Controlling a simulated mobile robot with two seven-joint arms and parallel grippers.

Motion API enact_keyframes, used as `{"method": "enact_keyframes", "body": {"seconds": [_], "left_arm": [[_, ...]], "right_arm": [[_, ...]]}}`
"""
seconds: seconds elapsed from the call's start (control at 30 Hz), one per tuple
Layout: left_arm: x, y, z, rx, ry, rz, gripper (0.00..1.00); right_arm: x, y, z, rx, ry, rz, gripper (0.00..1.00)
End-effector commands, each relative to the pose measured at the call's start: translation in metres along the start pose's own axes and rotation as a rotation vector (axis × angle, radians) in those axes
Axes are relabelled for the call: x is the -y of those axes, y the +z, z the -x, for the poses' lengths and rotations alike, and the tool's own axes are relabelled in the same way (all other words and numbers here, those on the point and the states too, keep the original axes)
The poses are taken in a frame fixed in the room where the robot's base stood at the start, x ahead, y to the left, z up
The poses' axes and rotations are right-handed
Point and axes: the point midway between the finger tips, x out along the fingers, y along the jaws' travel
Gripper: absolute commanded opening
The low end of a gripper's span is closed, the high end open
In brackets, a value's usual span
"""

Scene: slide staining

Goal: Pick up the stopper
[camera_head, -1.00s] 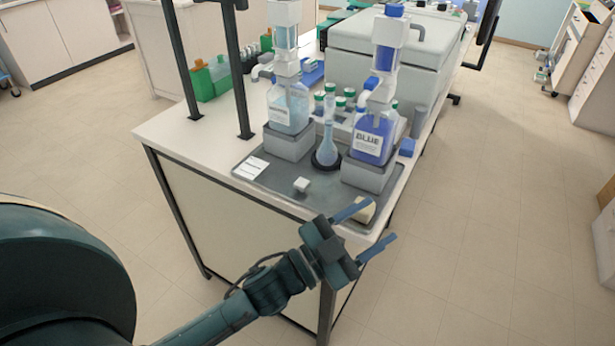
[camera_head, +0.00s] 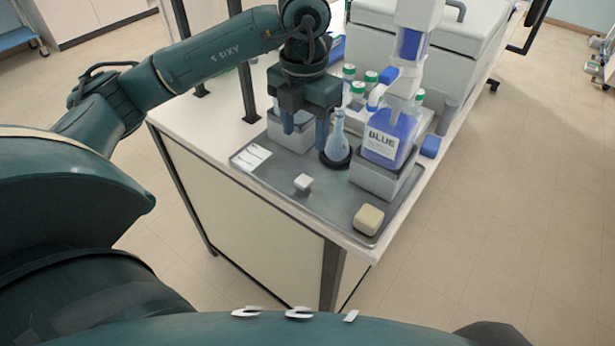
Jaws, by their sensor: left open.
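A small white block-like piece (camera_head: 302,182), probably the stopper, lies on the grey tray (camera_head: 300,206) near its front left part. My left gripper (camera_head: 305,132) points down over the back left of the tray, with its two blue-grey fingers apart and nothing seen between them. It is behind the white piece in the picture and apart from it. A round-bottomed flask (camera_head: 338,148) with pale blue liquid stands upright in a dark ring just right of the fingers. The gripper and arm hide the clear bottle on the left stand. My right gripper is out of view.
A bottle labelled BLUE (camera_head: 388,140) stands on a grey block at the tray's right. A cream block (camera_head: 368,219) lies at the tray's front right corner. A white card (camera_head: 252,157) lies at the left. Green-capped bottles (camera_head: 371,77) stand behind.

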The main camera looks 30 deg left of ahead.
Motion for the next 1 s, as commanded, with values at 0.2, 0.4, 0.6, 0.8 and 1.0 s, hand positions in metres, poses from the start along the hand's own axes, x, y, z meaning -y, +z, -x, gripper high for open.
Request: {"method": "enact_keyframes", "body": {"seconds": [0.2, 0.4, 0.6, 0.8, 1.0], "left_arm": [[0.001, -0.002, -0.043, -0.008, -0.002, -0.004, 0.53], [0.001, -0.001, -0.065, -0.003, -0.004, -0.005, 0.53], [-0.001, -0.004, -0.082, -0.006, -0.004, -0.005, 0.53], [-0.002, -0.005, -0.112, -0.004, -0.005, -0.005, 0.53], [-0.002, -0.005, -0.12, -0.002, -0.006, -0.007, 0.53]], "right_arm": [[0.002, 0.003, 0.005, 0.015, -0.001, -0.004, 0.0], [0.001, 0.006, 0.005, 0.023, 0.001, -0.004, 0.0], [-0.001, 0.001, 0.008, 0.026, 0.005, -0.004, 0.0], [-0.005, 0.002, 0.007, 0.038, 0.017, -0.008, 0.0], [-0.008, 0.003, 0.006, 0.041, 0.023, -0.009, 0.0]]}}
